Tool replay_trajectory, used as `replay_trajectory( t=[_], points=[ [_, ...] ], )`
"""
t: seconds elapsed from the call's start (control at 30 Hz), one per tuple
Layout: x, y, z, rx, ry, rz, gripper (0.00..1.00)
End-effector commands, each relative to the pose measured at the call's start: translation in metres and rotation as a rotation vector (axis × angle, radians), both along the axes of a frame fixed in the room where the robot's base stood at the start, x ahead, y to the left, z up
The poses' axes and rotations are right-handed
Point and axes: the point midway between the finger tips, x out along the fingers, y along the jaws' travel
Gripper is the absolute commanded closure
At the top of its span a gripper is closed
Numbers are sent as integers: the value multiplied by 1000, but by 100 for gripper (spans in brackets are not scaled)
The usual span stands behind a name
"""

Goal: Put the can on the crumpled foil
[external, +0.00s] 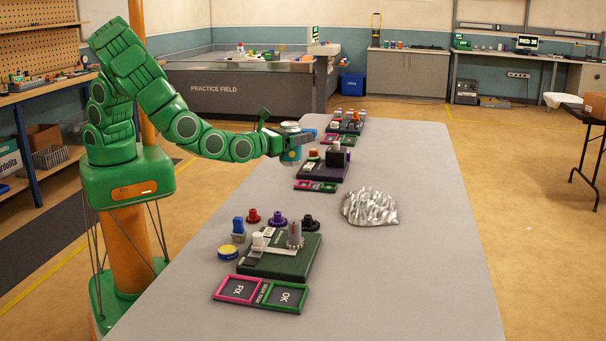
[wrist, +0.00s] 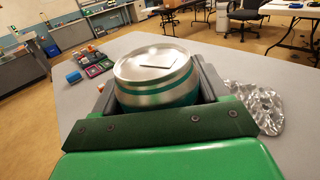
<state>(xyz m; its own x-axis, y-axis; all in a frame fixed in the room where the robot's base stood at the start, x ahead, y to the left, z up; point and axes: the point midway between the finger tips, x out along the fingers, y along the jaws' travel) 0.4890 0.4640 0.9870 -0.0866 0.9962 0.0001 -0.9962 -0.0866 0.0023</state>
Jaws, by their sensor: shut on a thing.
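The can (wrist: 158,78) is silver with teal bands and has a silver lid with a tab. It sits upright between the fingers of my gripper (wrist: 160,92), which is shut on it. In the external view the can (external: 291,147) is held above the left side of the grey table, at the end of my green arm, and my gripper (external: 290,143) partly hides it. The crumpled foil (external: 370,207) is a silver heap on the table, to the right of and nearer than the can. In the wrist view the foil (wrist: 258,106) shows at the right, partly behind my gripper.
A dark kit board (external: 322,163) lies on the table close to the can. Another kit (external: 347,122) lies farther back. A green board (external: 280,256) with knobs and a pink-and-green tray (external: 261,293) lies at the near left. The table (external: 420,270) is bare around the foil.

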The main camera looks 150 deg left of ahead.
Motion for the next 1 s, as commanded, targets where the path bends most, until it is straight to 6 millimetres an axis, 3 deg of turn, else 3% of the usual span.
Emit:
replay_trajectory(
  t=[0.13, 0.43, 0.8, 1.0],
  points=[
    [24, 23, 21, 6, -2, -112, 72],
    [59, 53, 40, 4, 0, -300, 72],
    [70, 69, 42, 1, -3, -397, 72],
    [81, 80, 31, -7, -4, -402, 72]
  ],
)
